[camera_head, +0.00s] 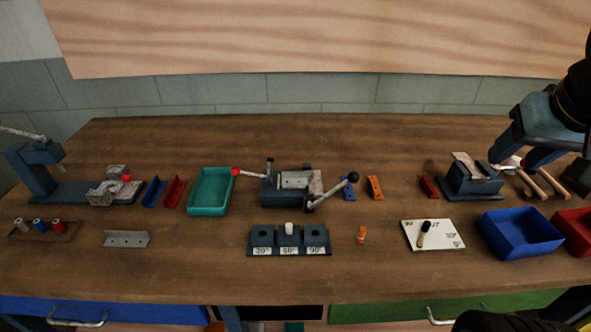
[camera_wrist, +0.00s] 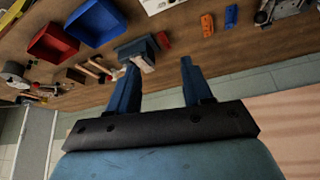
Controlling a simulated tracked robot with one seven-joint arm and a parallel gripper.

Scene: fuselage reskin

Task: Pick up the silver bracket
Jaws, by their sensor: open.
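The silver bracket (camera_head: 127,239) lies on the workbench at the front left in the head view. It is a pale angled strip with small holes. My gripper (camera_head: 519,150) is at the right of the head view, above the back right of the bench, far from the bracket. In the wrist view my gripper (camera_wrist: 158,80) shows two blue fingers spread apart with nothing between them. The silver bracket does not show in the wrist view.
The workbench (camera_head: 190,275) holds a teal tray (camera_head: 210,191), a central vise (camera_head: 290,188), a labelled block (camera_head: 289,240), a blue bin (camera_head: 521,233) and a red bin (camera_head: 574,230). A spool rack (camera_head: 40,232) stands left of the bracket. Bench around the bracket is clear.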

